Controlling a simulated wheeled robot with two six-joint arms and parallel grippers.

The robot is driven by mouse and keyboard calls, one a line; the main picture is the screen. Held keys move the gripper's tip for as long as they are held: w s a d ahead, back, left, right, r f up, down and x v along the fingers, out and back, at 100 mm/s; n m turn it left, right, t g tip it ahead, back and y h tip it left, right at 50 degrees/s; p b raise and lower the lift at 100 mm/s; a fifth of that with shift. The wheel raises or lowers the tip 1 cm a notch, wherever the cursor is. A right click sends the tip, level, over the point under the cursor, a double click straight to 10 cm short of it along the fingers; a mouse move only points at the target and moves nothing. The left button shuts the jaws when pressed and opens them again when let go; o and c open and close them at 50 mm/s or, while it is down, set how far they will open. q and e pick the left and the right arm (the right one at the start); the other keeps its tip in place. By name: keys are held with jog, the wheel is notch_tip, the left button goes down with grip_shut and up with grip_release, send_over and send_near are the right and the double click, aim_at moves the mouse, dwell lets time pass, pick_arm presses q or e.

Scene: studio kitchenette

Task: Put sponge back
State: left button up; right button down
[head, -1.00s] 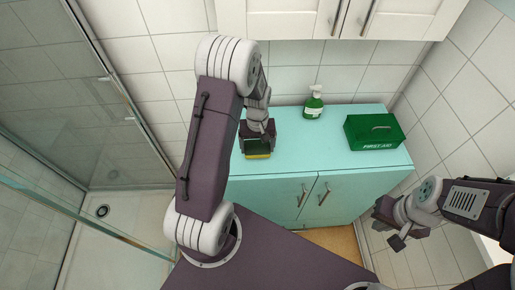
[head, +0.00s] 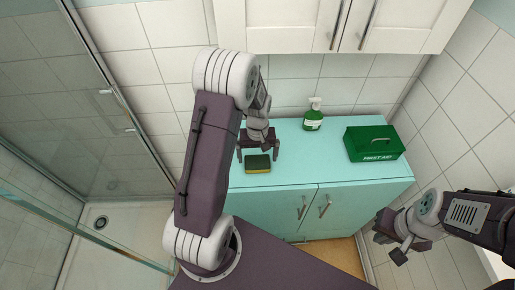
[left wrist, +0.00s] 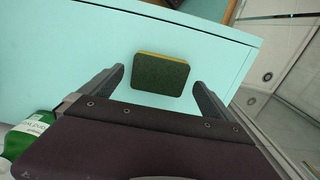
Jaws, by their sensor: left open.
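The sponge (head: 258,163), dark green with a yellow layer, lies on the turquoise counter (head: 300,165) near its front left part. It also shows in the left wrist view (left wrist: 158,77), green face toward the camera. My left gripper (head: 258,153) is open just behind the sponge. In the left wrist view its fingers (left wrist: 156,85) are spread wide, one on each side of the sponge, with gaps between. My right gripper (head: 395,243) is at the lower right, away from the counter top; its finger opening is too small to make out.
A green soap bottle (head: 313,119) stands at the back of the counter. A green first aid box (head: 374,144) sits at the right. White wall cabinets (head: 345,25) hang above. A glass shower screen (head: 75,100) is at the left. The counter middle is clear.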

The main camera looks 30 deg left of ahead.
aim_at(258, 163)
pick_arm(q)
notch_tip(258, 163, up, 9)
jog(key=s+d+f+m+t, duration=0.1)
jog(key=s+d+m, duration=0.5)
jog(key=s, duration=0.6)
jog(key=shift+d+f, duration=0.15)
jog(key=shift+d, duration=0.4)
